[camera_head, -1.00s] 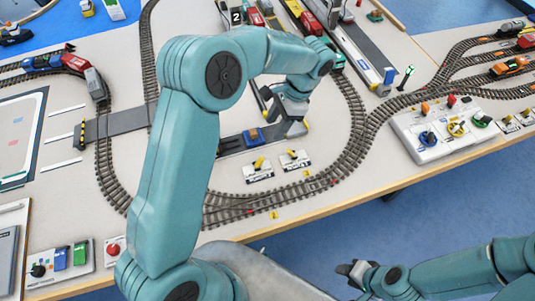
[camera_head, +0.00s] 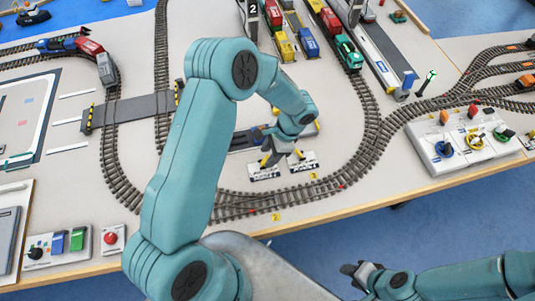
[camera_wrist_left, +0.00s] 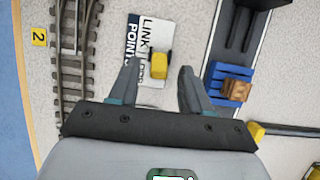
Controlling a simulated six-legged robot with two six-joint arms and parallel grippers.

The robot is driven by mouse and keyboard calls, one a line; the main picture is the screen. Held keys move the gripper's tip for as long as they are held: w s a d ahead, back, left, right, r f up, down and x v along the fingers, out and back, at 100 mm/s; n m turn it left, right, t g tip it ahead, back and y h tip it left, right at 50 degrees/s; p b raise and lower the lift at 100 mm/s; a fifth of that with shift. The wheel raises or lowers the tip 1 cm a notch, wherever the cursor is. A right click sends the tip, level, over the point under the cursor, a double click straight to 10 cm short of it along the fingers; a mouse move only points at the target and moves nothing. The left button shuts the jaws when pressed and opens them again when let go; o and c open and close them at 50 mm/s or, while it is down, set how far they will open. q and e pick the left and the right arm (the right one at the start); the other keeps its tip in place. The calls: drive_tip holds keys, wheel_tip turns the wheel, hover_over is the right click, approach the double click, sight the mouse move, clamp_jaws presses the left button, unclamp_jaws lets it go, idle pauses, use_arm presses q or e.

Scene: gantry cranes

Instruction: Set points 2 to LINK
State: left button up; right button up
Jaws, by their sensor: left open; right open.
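Two white lever plates lie side by side on the table, the left plate (camera_head: 265,174) and the right plate (camera_head: 304,165), each with a yellow lever. In the left wrist view a plate (camera_wrist_left: 133,48) reads "POINTS", with LINK above and LOOP below; its number is not readable. Its yellow lever (camera_wrist_left: 160,66) sits at the LOOP end. A yellow tag 2 (camera_wrist_left: 39,36) lies by the track. My left gripper (camera_head: 283,157) is open above the plates, its fingers (camera_wrist_left: 160,88) apart, with the lever just ahead between them. My right gripper (camera_head: 358,268) is open in front of the table.
Curved track (camera_head: 355,165) runs around the plates. A red button (camera_head: 111,238) and a panel (camera_head: 58,248) lie at front left.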

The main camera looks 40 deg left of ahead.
sight(265, 161)
use_arm(q)
drive_tip(key=shift+s+a+f, duration=0.1)
drive_tip(key=shift+s+f, duration=0.1)
drive_tip(key=shift+f, duration=0.35)
drive_tip(key=shift+s+f, duration=0.2)
drive_tip(key=shift+f, duration=0.2)
drive_tip(key=shift+a+f, duration=0.1)
drive_tip(key=shift+a, duration=0.1)
drive_tip(key=shift+w, duration=0.1)
drive_tip(key=shift+d, duration=0.1)
drive_tip(key=c, duration=0.5)
clamp_jaws()
